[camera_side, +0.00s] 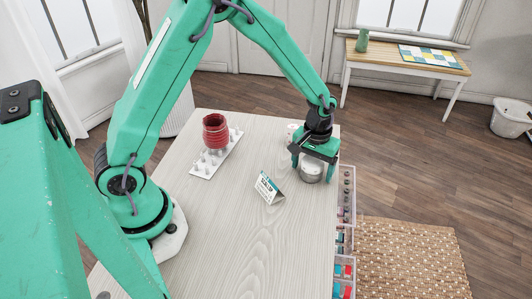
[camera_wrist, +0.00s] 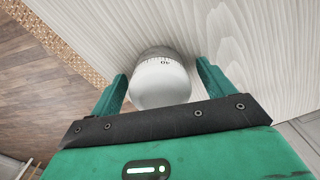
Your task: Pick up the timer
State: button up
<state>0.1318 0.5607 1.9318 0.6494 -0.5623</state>
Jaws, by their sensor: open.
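The timer is a round white and silver dial (camera_wrist: 160,80) with small printed numbers near its far edge in the wrist view. In the side view the timer (camera_side: 311,173) stands on the table near its right edge, partly hidden by my gripper. My gripper (camera_side: 314,163) is right over the timer in the side view. In the wrist view my gripper (camera_wrist: 162,85) is open, with one green finger on each side of the timer. A small gap shows at the right finger; the left finger is very near the timer, and I cannot tell whether it touches.
A red ribbed jar (camera_side: 215,131) stands by a white spool rack (camera_side: 217,158) to the left. A folded card (camera_side: 268,188) stands mid-table. Drawers with coloured spools (camera_side: 345,205) line the right edge. The front of the pale wood table (camera_side: 240,240) is clear.

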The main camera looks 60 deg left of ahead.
aim_at(314, 162)
jog(key=c, duration=1.2)
jog(key=shift+o, duration=0.2)
jog(key=shift+r, duration=0.1)
jog(key=shift+r, duration=0.7)
jog(key=r, duration=0.3)
jog(key=shift+s+d+r, duration=0.1)
jog(key=shift+s+d, duration=0.15)
jog(key=shift+d, duration=0.15)
jog(key=s+d+r, duration=0.6)
jog(key=d, duration=0.2)
jog(key=shift+s+d+r, duration=0.15)
jog(key=shift+s+d, duration=0.05)
jog(key=shift+s, duration=0.15)
